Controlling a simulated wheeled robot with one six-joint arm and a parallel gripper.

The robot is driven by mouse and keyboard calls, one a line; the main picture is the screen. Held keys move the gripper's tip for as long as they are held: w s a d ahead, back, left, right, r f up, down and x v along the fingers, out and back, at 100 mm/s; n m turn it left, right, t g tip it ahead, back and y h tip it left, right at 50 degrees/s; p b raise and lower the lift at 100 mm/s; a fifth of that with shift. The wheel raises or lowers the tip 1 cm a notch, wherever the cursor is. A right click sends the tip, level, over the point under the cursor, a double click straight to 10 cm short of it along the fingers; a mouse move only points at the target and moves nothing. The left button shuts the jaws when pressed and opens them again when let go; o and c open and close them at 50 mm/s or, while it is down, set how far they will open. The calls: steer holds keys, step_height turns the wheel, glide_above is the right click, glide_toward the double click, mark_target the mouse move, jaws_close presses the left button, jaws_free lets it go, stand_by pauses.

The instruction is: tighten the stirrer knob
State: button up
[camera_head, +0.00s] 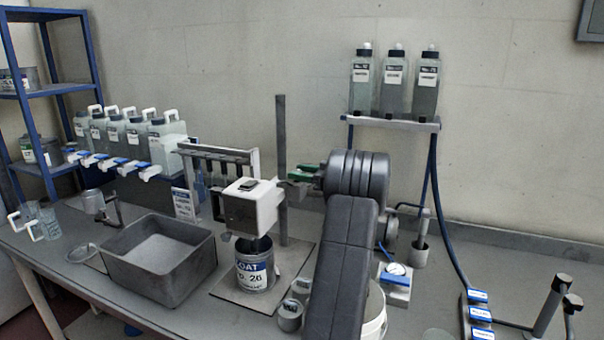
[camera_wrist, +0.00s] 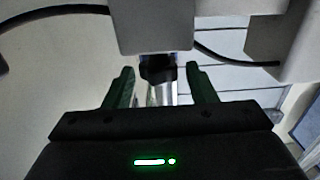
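The stirrer has a white boxy head (camera_head: 252,207) on a grey upright post (camera_head: 282,150), above a can labelled COAT (camera_head: 255,268). My gripper (camera_head: 292,175) is beside the post on its right, level with the top of the stirrer head. In the wrist view, my gripper (camera_wrist: 160,72) has its green fingers apart. A dark knob (camera_wrist: 157,65) shows between the fingertips, below a pale block, with a gap on each side. I cannot tell how deep the knob sits between the fingers. The knob is not clear in the head view.
A grey basin (camera_head: 190,285) stands left of the can. Several jugs (camera_head: 130,140) line the back left. Bottles (camera_head: 395,80) stand on a raised shelf (camera_head: 392,122) at right. A gauge box (camera_head: 396,280) and small cups (camera_head: 289,315) sit near my arm.

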steer(key=c, duration=0.8)
